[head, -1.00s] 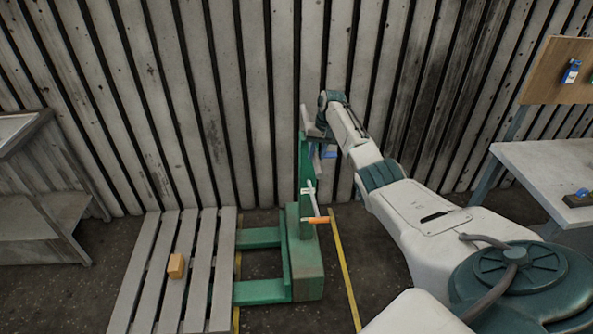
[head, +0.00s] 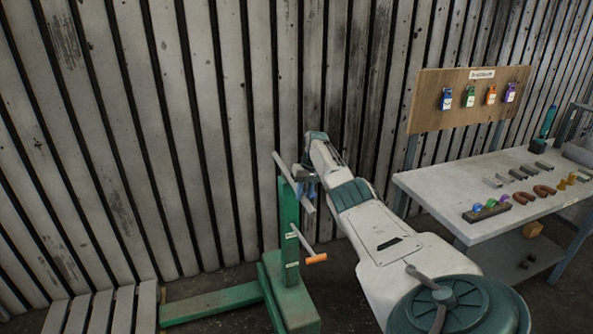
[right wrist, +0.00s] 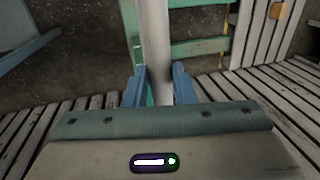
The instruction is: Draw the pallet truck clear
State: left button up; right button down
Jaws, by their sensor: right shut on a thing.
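The green pallet truck (head: 289,298) stands on the dark floor near the slatted wall, with its upright mast and a grey crossbar handle (head: 281,168) on top. My right gripper (head: 306,190) is shut on this handle; in the right wrist view its blue fingers (right wrist: 160,88) sit on both sides of the grey bar (right wrist: 155,40). A lever with an orange grip (head: 316,258) sticks out from the mast. A green fork (head: 215,304) reaches left toward the slatted pallet (head: 124,308), its tip close to the pallet's edge. My left gripper is out of view.
A workbench (head: 420,187) with small parts stands at the right, under a board (head: 425,112) with coloured tags. The slatted wall is close behind the truck. An orange-brown block (right wrist: 279,10) lies on the pallet in the right wrist view.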

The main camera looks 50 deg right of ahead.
jog(key=shift+s+d, duration=0.2)
jog(key=shift+d, duration=0.15)
jog(key=shift+s+d, duration=0.25)
jog(key=shift+d, duration=0.2)
jog(key=c, duration=1.2)
grip_release()
jog(key=shift+c, duration=0.2)
pick_arm(q)
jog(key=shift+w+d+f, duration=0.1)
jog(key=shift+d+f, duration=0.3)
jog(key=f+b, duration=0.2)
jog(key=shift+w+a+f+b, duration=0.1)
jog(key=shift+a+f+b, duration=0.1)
jog(key=shift+b, duration=0.2)
pick_arm(e)
notch_tip(320, 180, up, 11)
jog(key=s+d, duration=0.1)
jog(key=shift+d+f, duration=0.2)
jog(key=shift+d, duration=0.15)
jog(key=shift+s, duration=0.1)
